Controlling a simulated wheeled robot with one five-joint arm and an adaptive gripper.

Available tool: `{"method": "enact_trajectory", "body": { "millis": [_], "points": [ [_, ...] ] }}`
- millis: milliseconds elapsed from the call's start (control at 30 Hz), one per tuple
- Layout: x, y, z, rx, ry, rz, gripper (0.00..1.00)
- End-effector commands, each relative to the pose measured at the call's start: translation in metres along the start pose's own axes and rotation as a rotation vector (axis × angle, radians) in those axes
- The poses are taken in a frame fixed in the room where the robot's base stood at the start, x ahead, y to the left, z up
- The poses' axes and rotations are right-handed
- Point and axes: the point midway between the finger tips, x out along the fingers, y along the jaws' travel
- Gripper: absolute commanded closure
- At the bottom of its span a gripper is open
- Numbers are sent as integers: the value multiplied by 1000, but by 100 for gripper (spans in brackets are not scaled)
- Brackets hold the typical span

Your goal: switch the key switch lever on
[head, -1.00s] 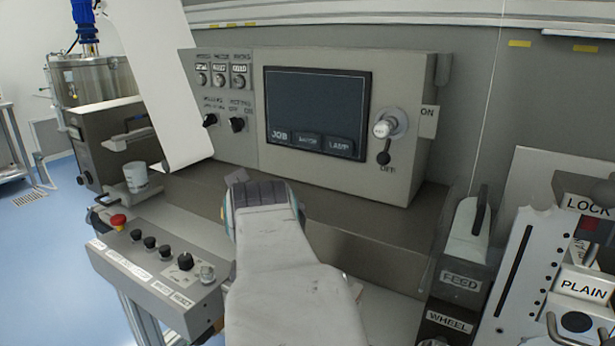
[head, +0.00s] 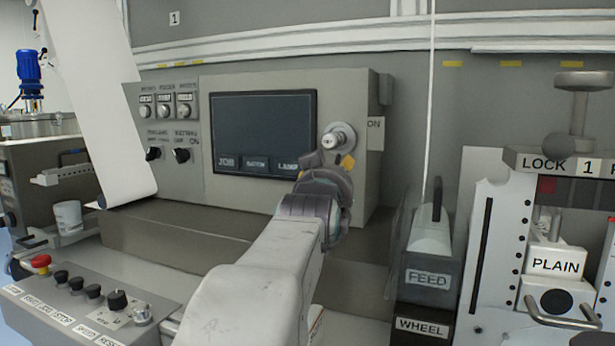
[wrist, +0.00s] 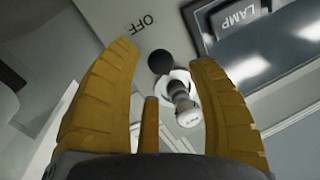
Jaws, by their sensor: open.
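The key switch (head: 338,138) is a round metal hub on the right of the grey console face. In the wrist view its hub (wrist: 182,100) carries a lever ending in a black ball knob (wrist: 160,62), which points to the OFF label (wrist: 147,21). The knob is hidden behind my gripper in the head view. My gripper (wrist: 162,66) is open, its two yellow fingers either side of the switch in the picture. In the head view my gripper (head: 330,160) is in front of and just below the hub. I cannot tell if it touches the lever.
The dark screen (head: 262,133) with JOB and LAMP buttons is left of the switch. The ON label (head: 375,123) is at the hub's right. The FEED block (head: 430,262) and the PLAIN unit (head: 556,264) stand at right. A button panel (head: 90,300) is at lower left.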

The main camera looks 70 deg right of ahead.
Motion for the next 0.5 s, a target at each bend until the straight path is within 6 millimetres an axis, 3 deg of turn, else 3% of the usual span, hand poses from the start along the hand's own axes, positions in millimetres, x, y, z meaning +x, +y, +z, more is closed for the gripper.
{"method": "enact_trajectory", "body": {
  "millis": [200, 500],
  "points": [
    [25, 0, 1, 0, -2, -1, 48],
    [41, 0, 1, -1, -2, -1, 48]
  ]
}}
